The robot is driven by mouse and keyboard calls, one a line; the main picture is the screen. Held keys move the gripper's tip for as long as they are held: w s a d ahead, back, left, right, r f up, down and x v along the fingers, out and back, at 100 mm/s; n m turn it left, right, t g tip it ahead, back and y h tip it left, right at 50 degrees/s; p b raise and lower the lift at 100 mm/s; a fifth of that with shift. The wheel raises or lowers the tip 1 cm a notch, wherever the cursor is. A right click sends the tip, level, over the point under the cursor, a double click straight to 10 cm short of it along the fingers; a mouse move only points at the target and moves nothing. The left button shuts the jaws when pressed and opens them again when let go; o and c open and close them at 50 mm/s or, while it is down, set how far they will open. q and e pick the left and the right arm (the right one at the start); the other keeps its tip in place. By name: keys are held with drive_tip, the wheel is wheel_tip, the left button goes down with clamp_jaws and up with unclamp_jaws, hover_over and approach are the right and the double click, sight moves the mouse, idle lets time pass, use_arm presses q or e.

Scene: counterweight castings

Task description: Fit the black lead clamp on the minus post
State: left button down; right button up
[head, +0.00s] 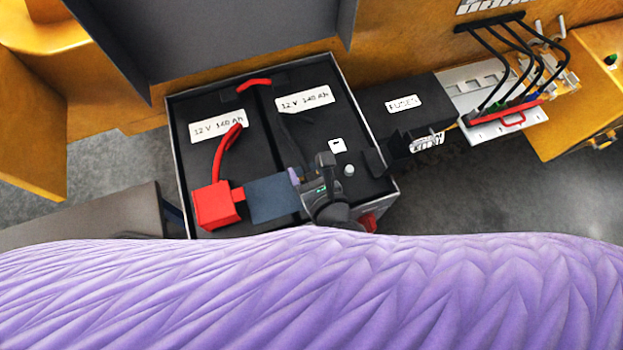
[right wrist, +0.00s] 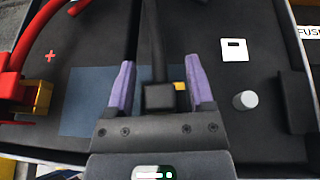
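The black lead clamp (right wrist: 158,98) is a small black block with a brass piece on its right side, on the end of a black lead (right wrist: 157,45). My right gripper (right wrist: 161,80) has its purple fingers on either side of the clamp. A gap shows on the left, so it looks open around or just above the clamp. The minus post (right wrist: 245,100) is a bare grey stub to the right of the gripper, below a white label (right wrist: 234,49). In the head view the post (head: 348,170) is beside my right gripper (head: 309,178), which largely hides the clamp. My left gripper is out of view.
The batteries sit in a grey box (head: 172,150). A red lead and red block (head: 213,205) are at its left. A dark blue pad (head: 273,198) lies beside the gripper. A black fuse box (head: 410,105) and a black bracket (head: 374,161) stand right of the post.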

clamp_jaws()
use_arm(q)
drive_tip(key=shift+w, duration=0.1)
